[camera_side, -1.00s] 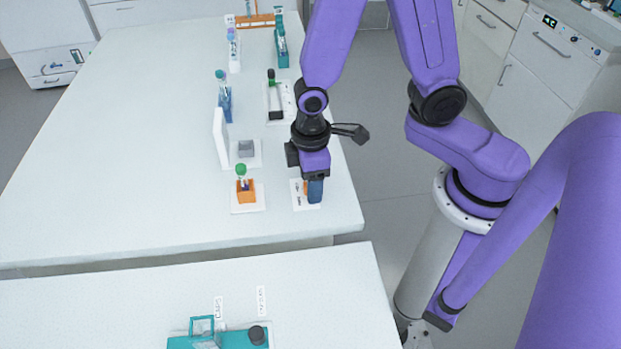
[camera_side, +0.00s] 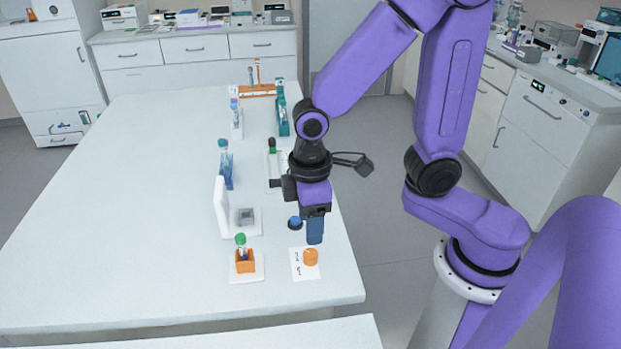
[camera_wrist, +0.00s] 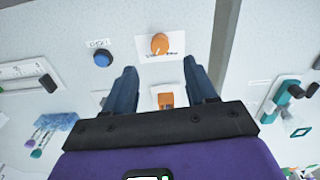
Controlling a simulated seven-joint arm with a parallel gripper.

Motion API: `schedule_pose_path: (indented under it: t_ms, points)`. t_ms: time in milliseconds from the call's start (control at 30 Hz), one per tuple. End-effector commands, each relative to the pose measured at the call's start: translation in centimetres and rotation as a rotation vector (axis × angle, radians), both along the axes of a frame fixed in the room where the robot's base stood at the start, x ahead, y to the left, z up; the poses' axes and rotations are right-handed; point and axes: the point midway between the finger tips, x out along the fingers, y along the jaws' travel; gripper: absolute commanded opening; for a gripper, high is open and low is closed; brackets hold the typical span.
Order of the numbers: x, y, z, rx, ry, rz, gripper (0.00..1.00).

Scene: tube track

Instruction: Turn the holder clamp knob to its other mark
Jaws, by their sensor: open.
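The orange clamp knob (camera_side: 310,257) sits on a white plate with dark printed marks, near the table's right edge. In the wrist view the knob (camera_wrist: 160,43) lies just beyond my fingertips; I cannot tell which mark it points to. My gripper (camera_side: 315,240) is above and slightly behind the knob in the side view, apart from it. In the wrist view my gripper (camera_wrist: 160,68) has its fingers wide apart and nothing between them. The orange holder (camera_side: 245,264) stands left of the knob and carries an upright green-capped tube (camera_side: 241,243). The holder (camera_wrist: 166,100) is partly hidden in the wrist view.
A blue button (camera_side: 294,222) stands just behind the knob plate. A grey block (camera_side: 245,216) and an upright white panel (camera_side: 220,206) are behind the holder. Tube racks (camera_side: 282,118) stand farther back. The table's left side is clear.

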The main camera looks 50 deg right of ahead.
Motion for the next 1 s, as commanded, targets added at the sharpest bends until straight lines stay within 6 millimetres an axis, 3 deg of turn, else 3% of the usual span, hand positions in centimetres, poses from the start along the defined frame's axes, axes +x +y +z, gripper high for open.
schedule_pose_path:
  t_ms: [300,500,1000]
  points:
    - [0.1,0.1,5.6,0.004,-0.005,-0.001,0.56]
    - [0.0,0.0,8.0,0.001,-0.001,-0.001,0.56]
    - [0.0,0.0,8.9,-0.001,0.001,-0.001,0.56]
